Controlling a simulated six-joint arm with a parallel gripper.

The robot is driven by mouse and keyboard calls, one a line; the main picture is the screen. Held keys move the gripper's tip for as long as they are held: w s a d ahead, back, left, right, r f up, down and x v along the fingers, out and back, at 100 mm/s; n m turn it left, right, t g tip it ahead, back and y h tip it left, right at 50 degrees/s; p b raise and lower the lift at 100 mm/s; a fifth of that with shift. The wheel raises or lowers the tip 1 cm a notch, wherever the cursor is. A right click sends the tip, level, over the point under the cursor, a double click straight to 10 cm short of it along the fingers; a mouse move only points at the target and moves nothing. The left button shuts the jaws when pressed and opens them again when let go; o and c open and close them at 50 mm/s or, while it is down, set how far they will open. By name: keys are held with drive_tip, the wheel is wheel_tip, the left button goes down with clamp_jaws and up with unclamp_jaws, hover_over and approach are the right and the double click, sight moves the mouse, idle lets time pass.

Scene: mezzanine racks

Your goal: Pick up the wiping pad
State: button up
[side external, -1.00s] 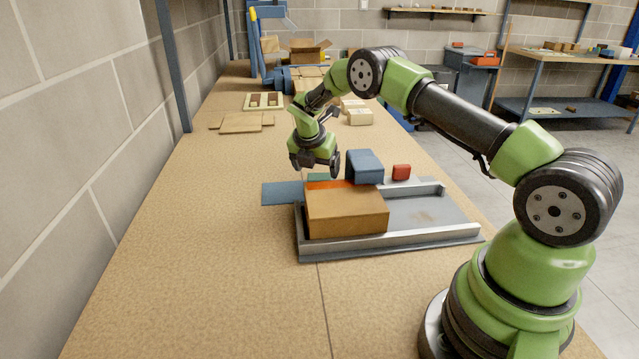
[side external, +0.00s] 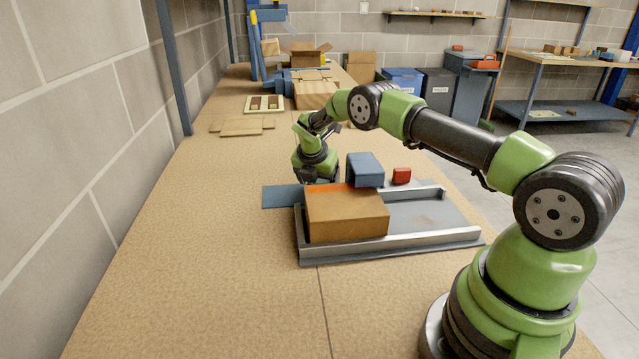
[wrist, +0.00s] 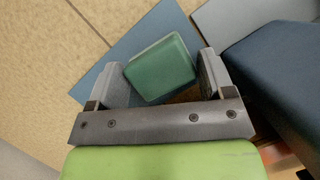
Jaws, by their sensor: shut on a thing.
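The wiping pad looks to be the green block with rounded edges (wrist: 160,68) in the wrist view. It lies between the two fingers of my gripper (wrist: 162,82), over a flat blue plate, turned somewhat relative to the fingers. My gripper is shut on it. In the side view my gripper (side external: 316,178) is low behind the cardboard box, pointing down. The pad and the fingertips are hidden there by the box and the gripper.
A brown cardboard box (side external: 345,216) sits on a grey metal tray (side external: 440,239) in front of my gripper. A blue block (side external: 365,169) stands close on the right, with a small red block (side external: 401,175) beyond. A blue plate (side external: 281,196) sticks out left. The bench at left is clear.

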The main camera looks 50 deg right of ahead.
sight(319, 180)
wheel_tip(319, 180, up, 18)
idle(0.6)
drive_tip(key=shift+o, duration=0.4)
drive_tip(key=shift+a, duration=0.1)
